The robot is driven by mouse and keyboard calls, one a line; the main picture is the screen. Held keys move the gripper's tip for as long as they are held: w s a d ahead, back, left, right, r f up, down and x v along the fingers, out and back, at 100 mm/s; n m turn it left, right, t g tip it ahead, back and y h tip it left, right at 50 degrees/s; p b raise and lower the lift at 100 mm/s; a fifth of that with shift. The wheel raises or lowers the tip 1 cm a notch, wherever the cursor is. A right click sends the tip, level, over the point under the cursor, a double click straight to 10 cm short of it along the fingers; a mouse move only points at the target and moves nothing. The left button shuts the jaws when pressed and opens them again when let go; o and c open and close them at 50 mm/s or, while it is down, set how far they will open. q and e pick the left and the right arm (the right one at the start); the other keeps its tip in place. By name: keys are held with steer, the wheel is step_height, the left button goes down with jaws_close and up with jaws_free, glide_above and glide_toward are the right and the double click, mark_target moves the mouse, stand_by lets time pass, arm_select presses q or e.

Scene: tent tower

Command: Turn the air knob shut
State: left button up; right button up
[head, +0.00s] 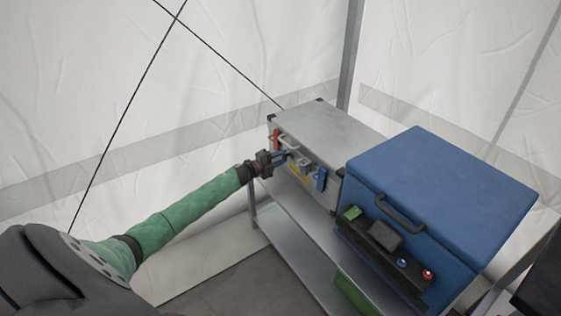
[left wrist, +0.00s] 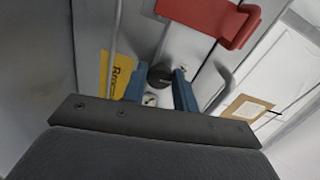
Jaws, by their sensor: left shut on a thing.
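The air knob (left wrist: 160,75) looks like a small dark round knob on the front of a grey metal case (head: 325,128). In the left wrist view it sits between the two blue fingers of my left gripper (left wrist: 158,84), which is shut on it. In the head view my left gripper (head: 284,155) reaches the case front from the left, and I cannot make out the knob there. My right gripper is not in view.
A red latch (left wrist: 208,18) is close to the fingers, beside a carry handle. A blue latch (head: 320,179) is further right. A blue cooler box (head: 440,185) stands right of the case on a metal shelf (head: 295,205). White tent walls enclose the space.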

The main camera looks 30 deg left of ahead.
arm_select(q)
steer(key=shift+f+m, duration=0.15)
steer(key=shift+m, duration=0.45)
steer(key=shift+b, duration=0.3)
steer(key=o, duration=1)
steer(key=shift+c, duration=0.2)
steer(key=v, duration=0.8)
